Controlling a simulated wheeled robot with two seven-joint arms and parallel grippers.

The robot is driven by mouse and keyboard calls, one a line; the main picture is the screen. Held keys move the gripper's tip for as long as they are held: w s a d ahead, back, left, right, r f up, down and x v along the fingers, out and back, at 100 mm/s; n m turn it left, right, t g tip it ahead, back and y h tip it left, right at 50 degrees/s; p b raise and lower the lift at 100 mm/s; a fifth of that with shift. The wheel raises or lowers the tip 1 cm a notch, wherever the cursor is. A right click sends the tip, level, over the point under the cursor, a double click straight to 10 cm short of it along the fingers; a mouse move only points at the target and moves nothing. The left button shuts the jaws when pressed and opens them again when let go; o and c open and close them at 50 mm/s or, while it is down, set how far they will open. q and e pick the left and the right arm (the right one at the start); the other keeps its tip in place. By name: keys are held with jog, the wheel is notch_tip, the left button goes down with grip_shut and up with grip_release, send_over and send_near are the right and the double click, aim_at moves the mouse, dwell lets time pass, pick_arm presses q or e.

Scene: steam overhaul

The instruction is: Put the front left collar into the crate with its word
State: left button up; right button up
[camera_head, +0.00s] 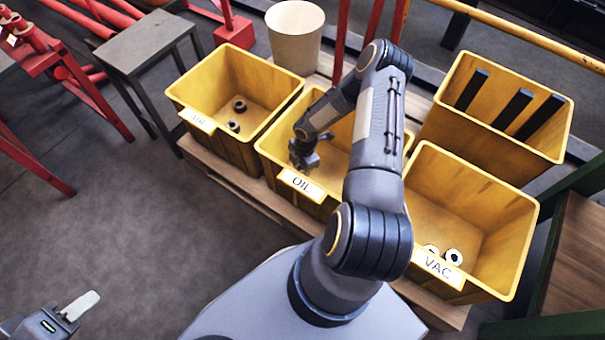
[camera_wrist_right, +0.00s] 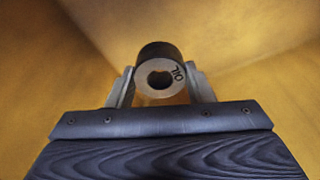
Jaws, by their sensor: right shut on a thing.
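A collar (camera_wrist_right: 160,62) with a dark side and a pale grey end face marked OIL is between the fingers of my right gripper (camera_wrist_right: 160,85). In the head view my right gripper (camera_head: 304,160) is down inside the middle yellow crate (camera_head: 335,150), whose label reads OIL. The collar cannot be made out there. The wrist view shows yellow crate walls around it. Whether the collar touches the crate floor is unclear. My left gripper (camera_head: 72,308) is at the bottom left corner, over the floor and away from the crates; only part of it shows.
The left yellow crate (camera_head: 215,85), its label apparently AIR, holds two dark collars (camera_head: 238,105). The VAC crate (camera_head: 490,215) at right holds two pale collars (camera_head: 453,255). A yellow crate with dark slats (camera_head: 510,110) and a beige bin (camera_head: 295,40) stand behind.

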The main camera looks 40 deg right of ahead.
notch_tip(320, 180, down, 4)
jog(key=shift+r+b, duration=0.15)
jog(key=shift+b, duration=0.5)
jog(key=shift+f+b, duration=0.25)
jog(key=shift+b, duration=0.05)
jog(key=o, duration=1.3)
